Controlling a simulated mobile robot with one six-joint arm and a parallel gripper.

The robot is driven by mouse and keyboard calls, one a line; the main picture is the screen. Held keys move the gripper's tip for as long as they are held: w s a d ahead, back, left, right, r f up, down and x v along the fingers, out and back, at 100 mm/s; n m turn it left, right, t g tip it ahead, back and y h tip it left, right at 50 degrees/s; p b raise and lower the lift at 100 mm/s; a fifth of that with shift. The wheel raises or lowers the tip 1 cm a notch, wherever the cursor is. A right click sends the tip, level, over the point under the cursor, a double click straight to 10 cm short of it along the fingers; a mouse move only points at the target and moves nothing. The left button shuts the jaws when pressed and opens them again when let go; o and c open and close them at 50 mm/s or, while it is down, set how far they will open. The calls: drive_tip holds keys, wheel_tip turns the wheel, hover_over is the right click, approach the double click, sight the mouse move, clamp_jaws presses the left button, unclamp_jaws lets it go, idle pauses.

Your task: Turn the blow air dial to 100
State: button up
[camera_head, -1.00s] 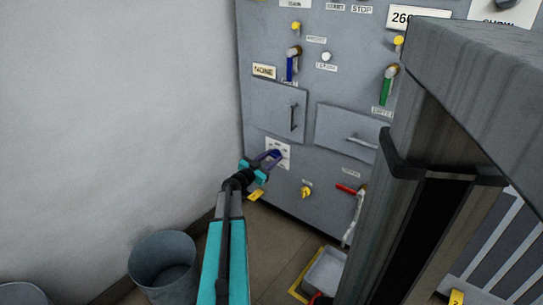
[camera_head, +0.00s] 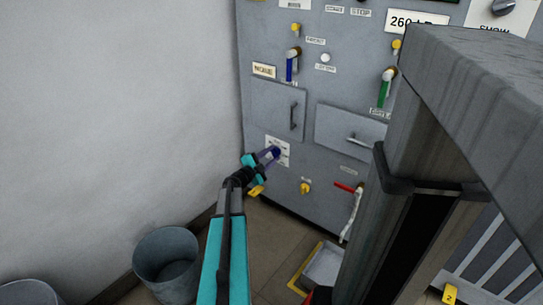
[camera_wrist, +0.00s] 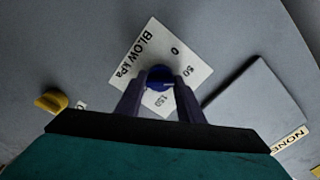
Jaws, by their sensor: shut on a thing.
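The blow air dial is a round blue knob (camera_wrist: 159,77) on a white plate (camera_wrist: 185,50) marked "BLOW kPa". In the wrist view, 0, 50 and 150 can be read on the plate; the 100 mark is not visible. My gripper (camera_wrist: 160,88) is shut on the blue knob, one dark finger on each side. In the head view, my gripper (camera_head: 271,154) reaches the white plate (camera_head: 284,160) low on the left of the grey cabinet front (camera_head: 345,90). The dial's pointer setting cannot be told.
A yellow knob (camera_head: 305,188) and a red-handled lever (camera_head: 345,187) are to the right of the dial. Two handled doors are above, with a blue lever (camera_head: 290,66) and a green lever (camera_head: 385,88) higher. A grey bin (camera_head: 166,262) stands on the floor at left.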

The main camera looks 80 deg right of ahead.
drive_tip(key=m, duration=0.3)
drive_tip(key=shift+f+m+b, duration=0.15)
drive_tip(key=shift+m+b, duration=0.95)
drive_tip(key=shift+m, duration=1.3)
drive_tip(key=o, duration=1)
drive_tip(key=shift+a, duration=0.15)
drive_tip(key=shift+w+a+r, duration=0.2)
drive_tip(key=shift+w+a, duration=0.1)
drive_tip(key=shift+a, duration=0.2)
drive_tip(key=p+v, duration=0.4)
drive_tip(key=v, duration=0.8)
drive_tip(key=shift+a, duration=0.2)
